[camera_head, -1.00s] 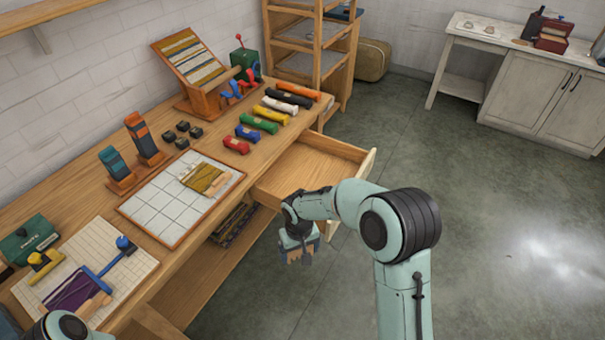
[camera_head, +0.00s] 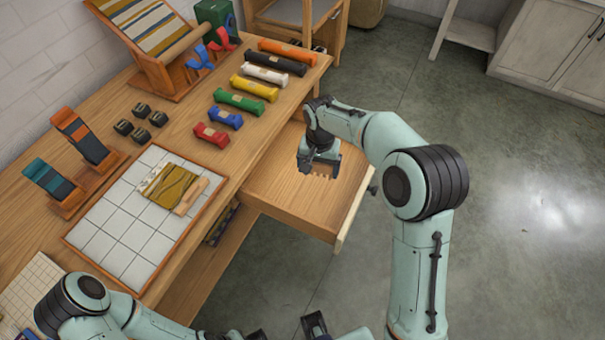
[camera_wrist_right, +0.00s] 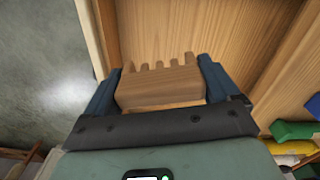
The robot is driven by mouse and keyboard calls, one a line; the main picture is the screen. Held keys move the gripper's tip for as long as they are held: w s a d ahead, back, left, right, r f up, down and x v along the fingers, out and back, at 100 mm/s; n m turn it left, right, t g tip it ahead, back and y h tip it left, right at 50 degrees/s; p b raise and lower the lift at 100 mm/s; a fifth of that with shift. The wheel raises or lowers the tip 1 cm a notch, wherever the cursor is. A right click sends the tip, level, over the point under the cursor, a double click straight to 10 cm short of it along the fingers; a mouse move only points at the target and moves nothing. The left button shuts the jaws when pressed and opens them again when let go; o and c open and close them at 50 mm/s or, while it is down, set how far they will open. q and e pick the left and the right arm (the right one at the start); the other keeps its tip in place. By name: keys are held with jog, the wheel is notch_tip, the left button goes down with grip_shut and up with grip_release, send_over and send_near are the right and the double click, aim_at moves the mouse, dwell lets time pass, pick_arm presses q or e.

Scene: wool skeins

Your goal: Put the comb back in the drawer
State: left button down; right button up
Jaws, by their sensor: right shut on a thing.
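My right gripper (camera_head: 319,165) is over the open drawer (camera_head: 287,198), pointing down. It is shut on a wooden comb (camera_wrist_right: 160,86). In the right wrist view the comb sits between the two dark fingers, teeth pointing away from the palm, with the drawer's bare wooden floor (camera_wrist_right: 190,30) beyond them. In the head view only the comb's toothed edge (camera_head: 322,174) shows below the gripper. I cannot tell how high it is above the drawer floor. My left arm shows at the bottom left of the head view; its fingers are not clear.
The drawer front (camera_head: 354,205) is pulled out from the workbench. Several coloured wool skeins lie on the bench beside it, the red one (camera_head: 211,135) nearest. A white tiled board (camera_head: 125,225) holds a small weaving (camera_head: 168,187). The drawer's visible floor is empty.

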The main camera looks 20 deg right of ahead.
jog(key=w+d+m+b, duration=0.2)
jog(key=b, duration=0.1)
send_over(320, 200)
jog(key=shift+m, duration=0.3)
notch_tip(320, 200, down, 13)
jog(key=shift+f, duration=0.1)
jog(key=shift+w+f, duration=0.1)
jog(key=shift+f, duration=2.6)
pick_arm(q)
jog(key=f, duration=0.4)
jog(key=shift+s+f, duration=0.2)
jog(key=shift+f, duration=0.15)
jog(key=shift+f+b, duration=0.1)
jog(key=shift+b, duration=0.2)
pick_arm(e)
jog(key=o, duration=0.6)
jog(key=shift+f, duration=0.15)
jog(key=shift+o, duration=0.4)
